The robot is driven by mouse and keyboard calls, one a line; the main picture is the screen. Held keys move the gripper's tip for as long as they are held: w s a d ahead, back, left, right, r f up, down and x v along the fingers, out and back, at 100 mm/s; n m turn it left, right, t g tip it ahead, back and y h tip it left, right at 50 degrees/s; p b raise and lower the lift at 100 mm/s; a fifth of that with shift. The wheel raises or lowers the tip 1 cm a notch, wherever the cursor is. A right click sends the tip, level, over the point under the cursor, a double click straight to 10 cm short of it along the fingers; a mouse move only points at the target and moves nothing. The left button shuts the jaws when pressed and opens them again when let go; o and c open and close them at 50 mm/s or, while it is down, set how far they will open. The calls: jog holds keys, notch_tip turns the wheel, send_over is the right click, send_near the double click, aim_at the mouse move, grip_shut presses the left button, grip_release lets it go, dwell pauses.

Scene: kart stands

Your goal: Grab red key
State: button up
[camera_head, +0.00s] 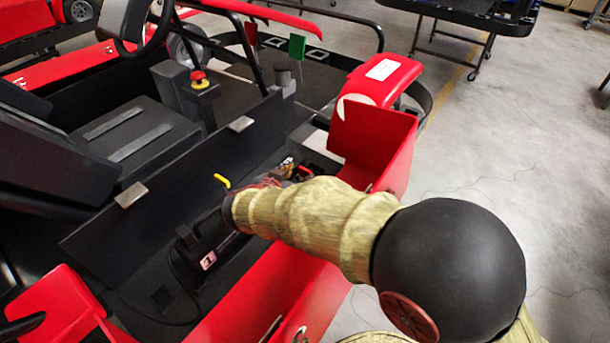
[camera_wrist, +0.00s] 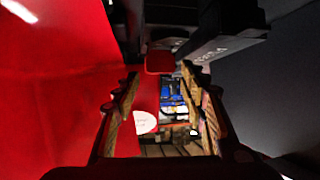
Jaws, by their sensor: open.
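A small red block-like piece (camera_wrist: 160,62), which looks like the red key, shows in the wrist view just beyond and between my fingertips. I cannot tell whether either finger touches it. My gripper (camera_wrist: 160,78) is open, with one finger on each side and a gap between them. In the head view, my arm reaches into the open side compartment of the red and black kart (camera_head: 88,223). My fingers and the key cannot be made out clearly there, as my arm covers part of the compartment.
A red side panel (camera_wrist: 55,90) stands close on the left in the wrist view. A black unit with pale lettering (camera_wrist: 210,45) is at upper right. In the head view, a red-topped yellow switch (camera_head: 199,80) and a green plate (camera_head: 297,47) are farther back. Clear floor (camera_head: 540,130) lies right.

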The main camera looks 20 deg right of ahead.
aim_at(304, 171)
jog(key=b+x, duration=0.1)
jog(key=x, duration=0.3)
jog(key=shift+a, duration=0.1)
jog(key=shift+c, duration=1.3)
jog(key=c, duration=0.4)
jog(key=shift+c, duration=0.2)
